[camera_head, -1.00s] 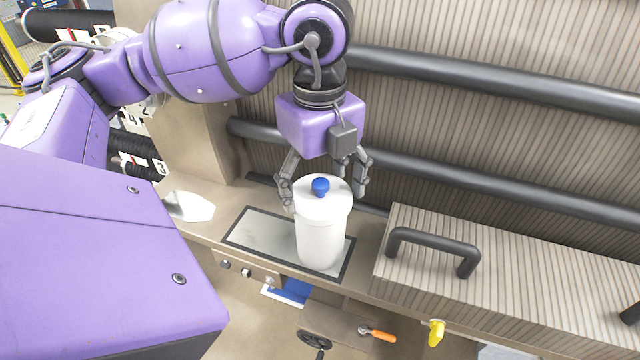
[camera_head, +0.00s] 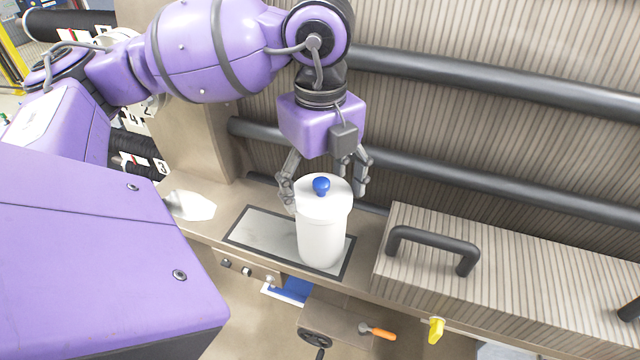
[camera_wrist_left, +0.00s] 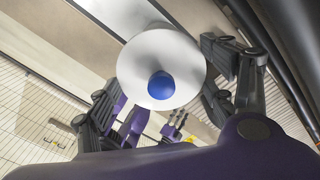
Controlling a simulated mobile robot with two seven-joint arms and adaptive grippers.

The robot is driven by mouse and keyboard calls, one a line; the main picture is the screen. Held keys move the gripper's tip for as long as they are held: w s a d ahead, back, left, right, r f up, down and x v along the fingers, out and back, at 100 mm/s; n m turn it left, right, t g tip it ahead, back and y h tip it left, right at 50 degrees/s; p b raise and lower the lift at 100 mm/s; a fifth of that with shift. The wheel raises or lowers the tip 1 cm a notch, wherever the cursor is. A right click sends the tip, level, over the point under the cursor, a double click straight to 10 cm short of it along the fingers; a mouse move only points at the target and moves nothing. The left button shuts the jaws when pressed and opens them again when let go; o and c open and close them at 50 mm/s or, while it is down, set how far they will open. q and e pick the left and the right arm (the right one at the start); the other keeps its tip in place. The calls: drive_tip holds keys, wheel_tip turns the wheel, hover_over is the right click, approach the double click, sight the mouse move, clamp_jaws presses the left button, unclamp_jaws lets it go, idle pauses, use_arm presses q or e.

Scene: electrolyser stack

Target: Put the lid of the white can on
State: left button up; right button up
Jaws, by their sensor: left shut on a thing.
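The white can (camera_head: 320,242) stands upright on the grey panel with a dark border. Its white lid (camera_head: 334,208) with a blue knob (camera_head: 321,186) is at the can's mouth and looks level. I cannot tell whether it is fully seated. My left gripper (camera_head: 325,200) points down from behind the can, one finger on each side of the lid, shut on it. In the left wrist view the lid (camera_wrist_left: 150,52) is a round white disc between the fingers, its blue knob (camera_wrist_left: 161,85) facing the camera. It hides most of the can there. My right gripper is not in view.
The dark-bordered panel (camera_head: 262,232) has free room left of the can. A ribbed box with a dark handle (camera_head: 432,243) stands close on the right. Dark pipes (camera_head: 450,174) run along the ribbed wall behind. An orange-handled tool (camera_head: 381,333) is below the ledge.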

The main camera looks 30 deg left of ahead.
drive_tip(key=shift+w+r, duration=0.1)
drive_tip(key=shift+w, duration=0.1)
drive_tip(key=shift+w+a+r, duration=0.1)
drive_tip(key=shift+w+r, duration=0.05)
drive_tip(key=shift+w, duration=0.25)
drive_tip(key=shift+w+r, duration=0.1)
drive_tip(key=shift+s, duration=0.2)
use_arm(q)
drive_tip(key=shift+f, duration=0.3)
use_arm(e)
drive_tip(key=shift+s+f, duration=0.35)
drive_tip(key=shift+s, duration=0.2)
use_arm(q)
drive_tip(key=shift+f, duration=0.25)
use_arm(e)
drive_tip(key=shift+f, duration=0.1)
use_arm(q)
drive_tip(key=shift+f, duration=0.5)
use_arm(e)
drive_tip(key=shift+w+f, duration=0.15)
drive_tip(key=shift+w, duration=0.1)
